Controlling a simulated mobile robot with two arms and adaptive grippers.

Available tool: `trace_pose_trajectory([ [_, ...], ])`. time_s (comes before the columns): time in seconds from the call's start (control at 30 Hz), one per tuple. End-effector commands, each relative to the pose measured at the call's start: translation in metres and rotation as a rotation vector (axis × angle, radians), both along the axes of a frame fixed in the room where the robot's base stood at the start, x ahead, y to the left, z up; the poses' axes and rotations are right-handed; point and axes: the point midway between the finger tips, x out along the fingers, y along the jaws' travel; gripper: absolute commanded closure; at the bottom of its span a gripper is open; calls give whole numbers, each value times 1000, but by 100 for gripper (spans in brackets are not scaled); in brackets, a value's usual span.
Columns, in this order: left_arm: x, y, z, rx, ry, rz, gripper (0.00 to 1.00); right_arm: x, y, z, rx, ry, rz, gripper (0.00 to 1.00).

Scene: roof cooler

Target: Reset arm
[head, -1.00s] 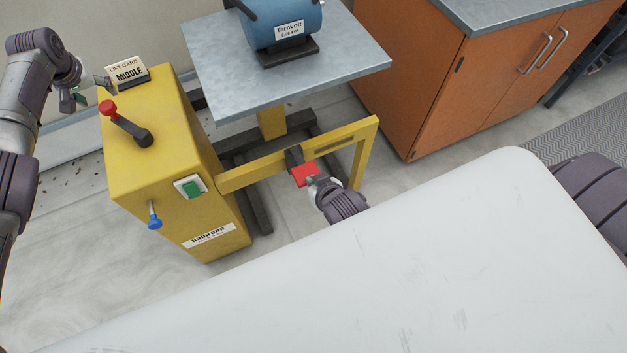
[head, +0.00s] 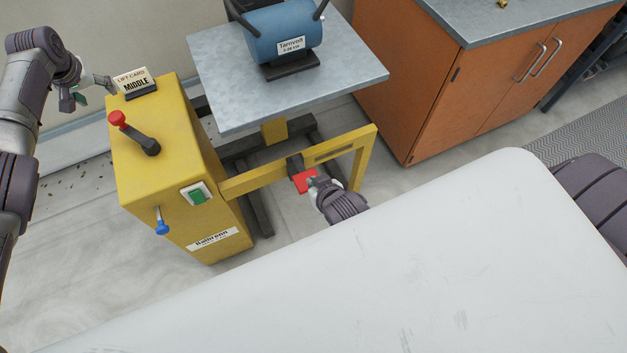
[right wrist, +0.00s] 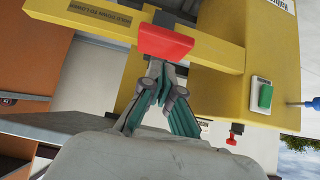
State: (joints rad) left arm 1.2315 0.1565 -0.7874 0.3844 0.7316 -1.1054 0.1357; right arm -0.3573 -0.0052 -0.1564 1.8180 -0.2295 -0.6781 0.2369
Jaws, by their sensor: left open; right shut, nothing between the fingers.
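My left gripper (head: 93,92) is open and empty beside the lift card sign at the top left of the head view. My right gripper (head: 313,181) is shut with nothing between its fingers. Its fingertips are at a red paddle (head: 304,181) on a black mount on the yellow bar (head: 255,174). The right wrist view shows the closed fingers (right wrist: 160,72) at the lower edge of the red paddle (right wrist: 165,42); they appear to touch it. A label beside the paddle on the bar seems to read "hold down to lower".
A blue Tarnvolt unit (head: 284,33) stands on the grey platform (head: 225,75). An orange cabinet (head: 420,100) is behind right.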

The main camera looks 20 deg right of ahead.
Motion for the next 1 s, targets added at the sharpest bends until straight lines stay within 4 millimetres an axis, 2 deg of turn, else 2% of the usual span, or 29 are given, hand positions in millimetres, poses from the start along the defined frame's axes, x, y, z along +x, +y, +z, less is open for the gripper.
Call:
trace_pose_trajectory([
  [0.1, 0, 0, 15, 0, -1, 0, 33, -4, 0, 12, 0, 1, 0, 100],
  [0.8, 0, 0, 71, 0, 0, 0, 33, -23, 0, 58, 0, 1, 0, 100],
  [1.0, 0, 0, 80, 0, 0, 0, 33, -27, 0, 66, -1, 1, -1, 100],
])
